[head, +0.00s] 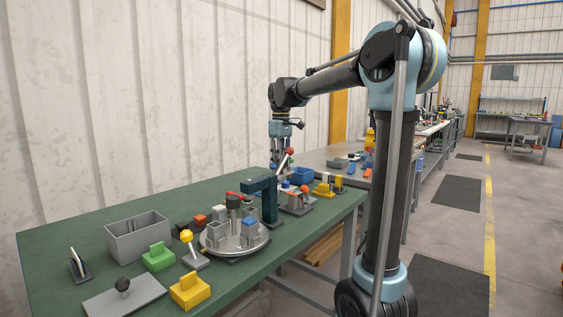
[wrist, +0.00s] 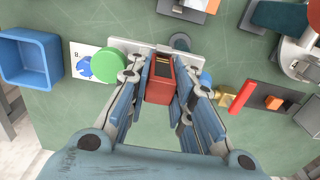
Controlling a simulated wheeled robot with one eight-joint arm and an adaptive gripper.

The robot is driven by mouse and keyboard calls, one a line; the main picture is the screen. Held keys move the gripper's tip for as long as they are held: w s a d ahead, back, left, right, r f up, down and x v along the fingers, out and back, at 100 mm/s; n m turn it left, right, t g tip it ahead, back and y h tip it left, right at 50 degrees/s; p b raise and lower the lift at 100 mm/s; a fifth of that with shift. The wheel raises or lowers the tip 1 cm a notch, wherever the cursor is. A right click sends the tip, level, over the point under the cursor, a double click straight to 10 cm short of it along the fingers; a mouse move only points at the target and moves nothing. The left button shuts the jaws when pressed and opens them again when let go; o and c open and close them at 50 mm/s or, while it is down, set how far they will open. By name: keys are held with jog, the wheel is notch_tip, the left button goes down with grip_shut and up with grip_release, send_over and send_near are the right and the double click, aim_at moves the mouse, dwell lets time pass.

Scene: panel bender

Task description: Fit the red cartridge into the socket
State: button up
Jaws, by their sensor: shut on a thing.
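My gripper (wrist: 160,88) is shut on the red cartridge (wrist: 159,82), which sits between the two blue-grey fingers in the wrist view. The cartridge's upper face shows a dark slot with a yellowish strip. A pale grey plate (wrist: 120,44) lies just beyond the cartridge, with a dark round post (wrist: 180,42) beside it. I cannot tell for sure which part is the socket, nor whether the cartridge touches anything below. In the head view my gripper (head: 281,155) points down over the far part of the green bench, and the cartridge cannot be made out there.
A blue bin (wrist: 52,58) and a green disc (wrist: 112,67) are left of the gripper. A red bar (wrist: 241,97) and a dark block with an orange piece (wrist: 275,102) are right. A teal press frame (head: 266,200) and a round turntable (head: 235,245) stand nearer on the bench.

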jog(key=shift+f, duration=0.15)
jog(key=o, duration=0.9)
jog(key=shift+c, duration=0.2)
jog(key=shift+o, duration=1.2)
jog(key=shift+r, duration=4.5)
